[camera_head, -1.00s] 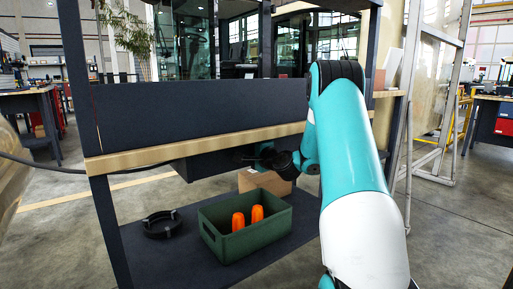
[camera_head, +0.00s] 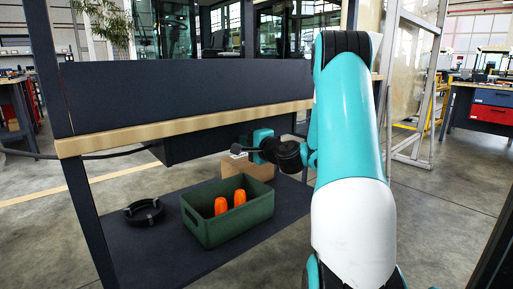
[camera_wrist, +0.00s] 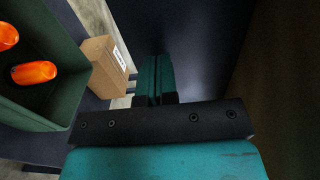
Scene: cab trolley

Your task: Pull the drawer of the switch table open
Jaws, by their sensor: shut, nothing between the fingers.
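The switch table's drawer (camera_head: 200,142) is a dark box under the pale wooden tabletop edge (camera_head: 180,131). It appears tucked under the top, and I cannot make out its handle. My gripper (camera_head: 237,149) is in front of the drawer's right part, just below the tabletop edge. Its fingers are closed together and empty. In the wrist view, the teal fingers (camera_wrist: 157,78) point away from the camera beside a dark panel (camera_wrist: 208,45), probably the drawer. I cannot tell whether they touch it.
On the lower shelf stand a green crate (camera_head: 230,222) with two orange items (camera_head: 221,206), a cardboard box (camera_head: 232,168) and a black ring (camera_head: 144,212). The table's dark leg (camera_head: 91,215) is at left. Open floor lies to the right.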

